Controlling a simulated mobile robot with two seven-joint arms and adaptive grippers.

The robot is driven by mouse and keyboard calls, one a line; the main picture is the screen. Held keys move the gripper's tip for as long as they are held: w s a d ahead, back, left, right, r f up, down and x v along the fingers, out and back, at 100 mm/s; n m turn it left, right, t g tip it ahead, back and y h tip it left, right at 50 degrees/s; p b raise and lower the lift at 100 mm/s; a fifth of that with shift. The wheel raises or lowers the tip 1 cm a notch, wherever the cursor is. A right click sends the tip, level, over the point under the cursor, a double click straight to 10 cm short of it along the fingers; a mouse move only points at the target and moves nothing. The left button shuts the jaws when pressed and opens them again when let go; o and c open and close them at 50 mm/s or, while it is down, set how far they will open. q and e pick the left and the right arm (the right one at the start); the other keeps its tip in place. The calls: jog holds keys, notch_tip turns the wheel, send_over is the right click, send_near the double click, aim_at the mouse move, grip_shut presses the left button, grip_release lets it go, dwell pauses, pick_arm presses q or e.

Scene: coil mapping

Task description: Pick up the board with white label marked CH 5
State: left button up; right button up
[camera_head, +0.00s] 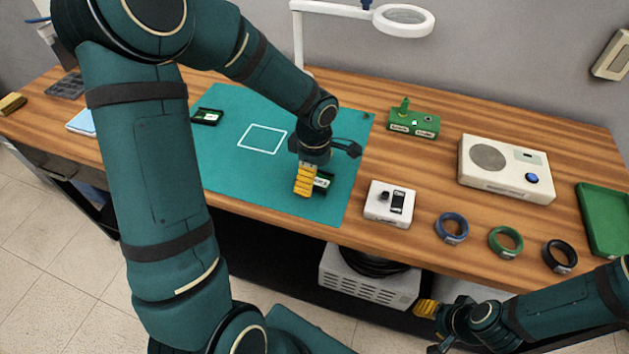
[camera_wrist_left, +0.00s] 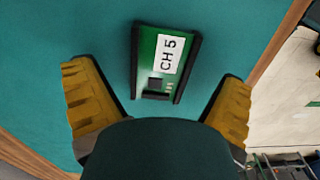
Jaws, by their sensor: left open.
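The green board with the white CH 5 label (camera_wrist_left: 152,88) lies flat on the teal mat (camera_wrist_left: 60,25) in the left wrist view, with black strips along its two long sides. In the head view the board (camera_head: 322,181) is partly hidden by my left gripper (camera_head: 304,181). In the left wrist view my left gripper's yellow fingers (camera_wrist_left: 158,105) are open, one on each side of the board and apart from it. Nothing is between them but the board's lower end. My right gripper (camera_head: 427,308) is low in front of the table at the lower right; its jaw state is unclear.
Another small board (camera_head: 207,117) lies on the mat's left part, near a white square outline (camera_head: 262,139). A white device (camera_head: 390,203) stands close right of the mat. Rings (camera_head: 452,228), a white speaker box (camera_head: 506,168) and a green tray (camera_head: 606,220) are farther right.

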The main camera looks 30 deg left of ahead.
pick_arm(q)
jog(key=shift+f, duration=0.55)
jog(key=shift+r, duration=0.1)
jog(key=c, duration=1.2)
jog(key=shift+c, duration=0.2)
